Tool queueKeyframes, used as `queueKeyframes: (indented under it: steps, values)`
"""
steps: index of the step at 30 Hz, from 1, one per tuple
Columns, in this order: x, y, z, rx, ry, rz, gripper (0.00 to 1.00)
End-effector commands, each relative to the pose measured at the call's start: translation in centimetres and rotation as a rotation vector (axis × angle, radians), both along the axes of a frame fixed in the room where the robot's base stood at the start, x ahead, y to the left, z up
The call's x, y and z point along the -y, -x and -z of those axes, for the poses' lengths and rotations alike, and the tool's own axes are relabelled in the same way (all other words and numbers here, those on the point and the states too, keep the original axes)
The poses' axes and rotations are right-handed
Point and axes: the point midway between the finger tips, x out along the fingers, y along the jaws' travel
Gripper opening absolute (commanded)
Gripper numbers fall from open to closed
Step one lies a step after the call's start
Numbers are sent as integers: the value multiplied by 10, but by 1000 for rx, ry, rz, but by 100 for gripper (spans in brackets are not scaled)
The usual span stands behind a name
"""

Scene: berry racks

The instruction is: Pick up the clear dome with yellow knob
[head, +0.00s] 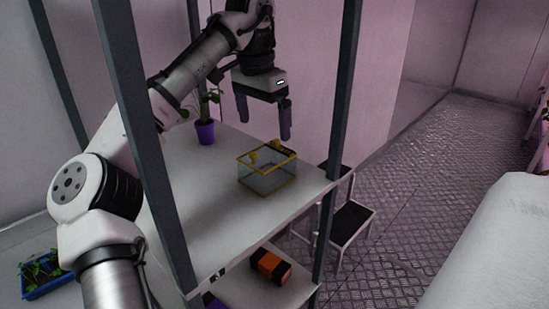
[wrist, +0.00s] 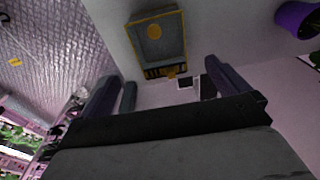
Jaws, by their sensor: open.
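The clear dome with yellow knob looks like a clear box (head: 267,178) with yellow edges and small yellow parts on top. It stands on the white shelf top (head: 205,215) near its right end. The wrist view shows the clear box (wrist: 158,50) from above, with a round yellow knob at its middle. My gripper (head: 264,128) is open and empty, above the box and apart from it. In the wrist view, the fingers of my gripper (wrist: 163,78) point toward the near edge of the box.
A purple pot (head: 205,132) with a plant stands behind the box, to the left. Dark rack posts (head: 337,100) frame the shelf. An orange and black item (head: 271,266) lies on a lower shelf. A step stool (head: 347,222) stands on the floor to the right. The shelf's middle is clear.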

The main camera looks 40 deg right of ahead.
Motion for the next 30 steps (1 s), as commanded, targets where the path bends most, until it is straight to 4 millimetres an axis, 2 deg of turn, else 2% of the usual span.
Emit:
queueKeyframes:
  steps: [1,9,17,25,30]
  values:
    - [1,0,13,-6,0,2,100]
    - [7,-1,59,-1,3,-1,100]
    - [9,-1,78,-1,4,-1,100]
    - [12,0,116,-1,5,0,100]
    - [13,0,124,-2,7,-1,100]
